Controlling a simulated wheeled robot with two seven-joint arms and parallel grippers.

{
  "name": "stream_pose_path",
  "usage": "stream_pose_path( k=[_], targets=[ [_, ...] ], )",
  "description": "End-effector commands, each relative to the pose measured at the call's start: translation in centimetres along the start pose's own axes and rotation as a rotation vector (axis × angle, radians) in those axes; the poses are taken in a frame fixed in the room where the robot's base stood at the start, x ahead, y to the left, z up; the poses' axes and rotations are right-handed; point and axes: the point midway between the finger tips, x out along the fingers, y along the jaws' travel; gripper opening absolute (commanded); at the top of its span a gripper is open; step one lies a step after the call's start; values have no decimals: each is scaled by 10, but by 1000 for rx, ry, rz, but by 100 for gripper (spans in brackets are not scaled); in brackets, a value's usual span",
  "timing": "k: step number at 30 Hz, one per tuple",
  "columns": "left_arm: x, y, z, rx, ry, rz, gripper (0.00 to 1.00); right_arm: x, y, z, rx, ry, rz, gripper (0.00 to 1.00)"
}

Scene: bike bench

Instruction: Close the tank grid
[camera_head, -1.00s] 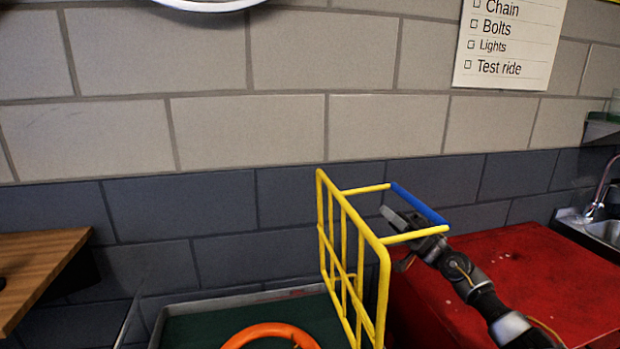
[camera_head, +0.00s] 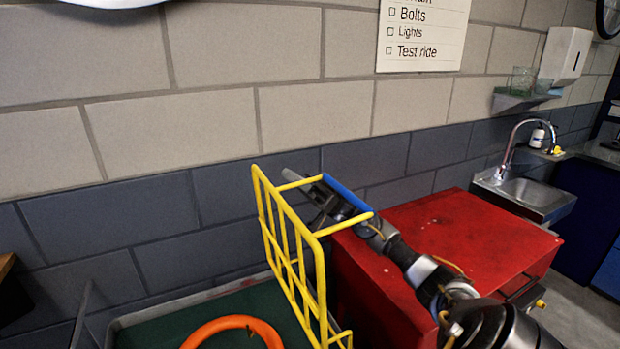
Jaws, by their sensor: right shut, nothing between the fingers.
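The yellow wire tank grid (camera_head: 290,255) stands raised at the right side of the tank (camera_head: 130,322), with its top leaning left. Its blue handle bar (camera_head: 346,191) sits on two yellow arms that stick out to the right. The tank has a grey rim and a dark green inside; its bottom is cut off by the picture edge. My right gripper (camera_head: 300,181) is at the handle, on the far side of the grid's top, shut with nothing between its fingers. The handle partly covers it, so I cannot tell whether it touches the grid. My left gripper is out of view.
An orange ring (camera_head: 232,326) lies in the tank. A red cabinet (camera_head: 465,235) stands right of the grid, under my right arm. A sink (camera_head: 525,192) with a tap is farther right. The block wall is close behind. A wooden top edge (camera_head: 6,264) shows at left.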

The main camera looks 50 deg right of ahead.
Motion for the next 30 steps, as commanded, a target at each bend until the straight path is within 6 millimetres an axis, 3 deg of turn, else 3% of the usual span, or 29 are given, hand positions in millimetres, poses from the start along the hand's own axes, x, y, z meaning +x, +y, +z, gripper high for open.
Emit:
stream_pose_path(
  k=[1,8,23,30],
  targets=[
    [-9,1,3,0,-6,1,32,8,0,5,5,1,0,0],
    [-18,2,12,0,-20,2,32,22,0,23,2,1,1,0],
    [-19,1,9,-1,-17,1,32,24,0,28,1,-1,1,0],
    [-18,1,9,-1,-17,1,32,39,0,47,1,-59,-1,0]
  ],
)
